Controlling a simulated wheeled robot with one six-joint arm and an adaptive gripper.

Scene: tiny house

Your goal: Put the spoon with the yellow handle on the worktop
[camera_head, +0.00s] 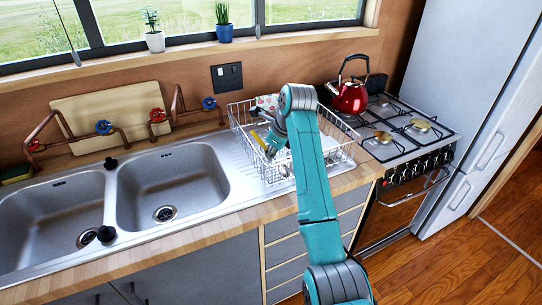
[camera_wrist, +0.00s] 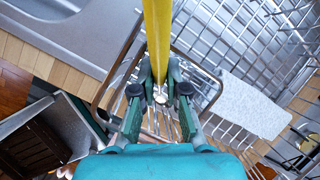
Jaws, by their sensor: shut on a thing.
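The spoon's yellow handle (camera_wrist: 157,35) runs up from between my fingers in the wrist view. It also shows as a small yellow strip (camera_head: 257,138) in the head view. My gripper (camera_wrist: 160,88) is shut on the spoon, over the wire dish rack (camera_head: 344,158). The spoon's bowl is not clearly visible, and I cannot tell whether the spoon touches the rack. The wooden worktop (camera_head: 190,226) shows as a strip in front of the sinks and rack; its edge is at left in the wrist view (camera_wrist: 38,58).
Two steel sinks (camera_head: 172,187) lie left of the rack. A red kettle (camera_head: 349,96) stands on the gas hob (camera_head: 405,128) at right. Taps, a board (camera_head: 108,112) and potted plants (camera_head: 223,30) are behind. The front worktop strip is narrow and clear.

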